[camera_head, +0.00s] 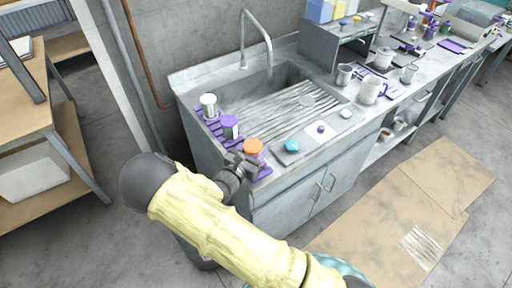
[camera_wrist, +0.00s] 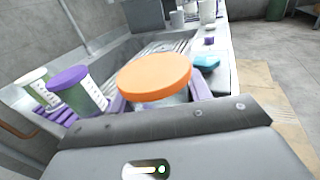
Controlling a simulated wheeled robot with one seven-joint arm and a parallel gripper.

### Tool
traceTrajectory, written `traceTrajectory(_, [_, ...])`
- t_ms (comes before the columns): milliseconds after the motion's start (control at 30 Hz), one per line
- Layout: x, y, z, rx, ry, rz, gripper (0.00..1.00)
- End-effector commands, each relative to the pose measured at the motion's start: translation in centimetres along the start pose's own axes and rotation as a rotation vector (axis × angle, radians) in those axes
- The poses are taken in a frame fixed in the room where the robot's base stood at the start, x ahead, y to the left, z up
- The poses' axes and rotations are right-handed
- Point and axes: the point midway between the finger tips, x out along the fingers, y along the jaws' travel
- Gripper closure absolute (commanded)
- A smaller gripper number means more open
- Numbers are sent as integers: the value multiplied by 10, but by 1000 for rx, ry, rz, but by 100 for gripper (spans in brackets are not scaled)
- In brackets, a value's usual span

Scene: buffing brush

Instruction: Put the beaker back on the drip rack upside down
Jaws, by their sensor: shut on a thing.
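The orange-ended beaker (camera_head: 253,146) is at the front end of the purple drip rack (camera_head: 265,172), with its orange end up. In the wrist view the orange disc (camera_wrist: 153,75) fills the middle, with a little of the clear wall below it. My gripper (camera_head: 243,163) is shut on this beaker from the front left. I cannot tell whether the beaker's lower rim touches the rack. A purple-ended beaker (camera_head: 230,126) and a white-ended beaker (camera_head: 208,104) stand further back on the rack, coloured ends up.
The sink basin with a ribbed drainer (camera_head: 300,108) lies right of the rack, under a tall tap (camera_head: 243,45). A teal item (camera_head: 292,146) and a purple-knobbed item (camera_head: 320,128) sit on the front counter. Mugs and a jug (camera_head: 370,90) stand further right.

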Motion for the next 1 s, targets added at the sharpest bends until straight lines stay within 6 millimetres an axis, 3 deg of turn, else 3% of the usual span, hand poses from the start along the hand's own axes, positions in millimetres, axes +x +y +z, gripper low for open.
traceTrajectory(767, [0, 0, -10, 0, 0, 0, 80])
traceTrajectory(800, [0, 0, -9, 0, 0, 0, 44])
traceTrajectory(900, [0, 0, -9, 0, 0, 0, 26])
traceTrajectory(1000, [0, 0, -9, 0, 0, 0, 26])
